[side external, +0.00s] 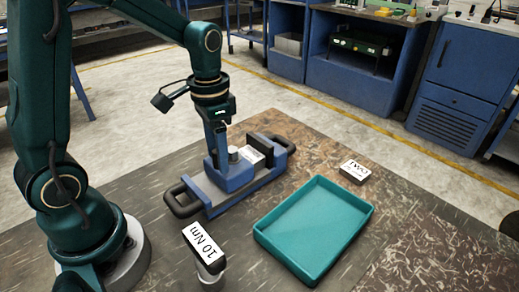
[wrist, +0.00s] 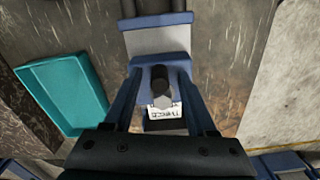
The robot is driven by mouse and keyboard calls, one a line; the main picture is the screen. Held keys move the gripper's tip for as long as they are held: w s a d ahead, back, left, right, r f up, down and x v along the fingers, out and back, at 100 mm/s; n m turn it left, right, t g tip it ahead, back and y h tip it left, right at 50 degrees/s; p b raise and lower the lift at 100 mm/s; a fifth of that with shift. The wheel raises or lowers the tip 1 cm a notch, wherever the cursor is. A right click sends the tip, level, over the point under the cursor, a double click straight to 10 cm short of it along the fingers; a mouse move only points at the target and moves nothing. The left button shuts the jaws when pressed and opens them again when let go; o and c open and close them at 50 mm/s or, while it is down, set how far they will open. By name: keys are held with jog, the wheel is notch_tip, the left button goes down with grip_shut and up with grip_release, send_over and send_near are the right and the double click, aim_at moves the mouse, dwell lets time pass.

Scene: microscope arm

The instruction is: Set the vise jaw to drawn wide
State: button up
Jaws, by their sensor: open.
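The vise (side external: 240,192) is a blue and grey unit with a black handle at each end, lying on the bench. My gripper (side external: 217,155) points down at the jaw block. In the wrist view the vise (wrist: 160,42) runs up to the top edge. There the open fingers of my gripper (wrist: 162,98) stand on either side of the dark post (wrist: 163,86). Whether they touch it, and how wide the jaw gap is, I cannot tell.
An empty teal tray (side external: 318,222) lies right of the vise; it also shows in the wrist view (wrist: 68,88). A block labelled 10 Nm (side external: 206,247) stands in front. A small labelled block (side external: 354,171) lies behind the tray. Blue cabinets (side external: 370,50) stand beyond the bench.

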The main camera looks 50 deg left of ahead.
jog(key=shift+c, duration=0.4)
grip_shut()
jog(key=shift+r, duration=0.1)
dwell(0.9)
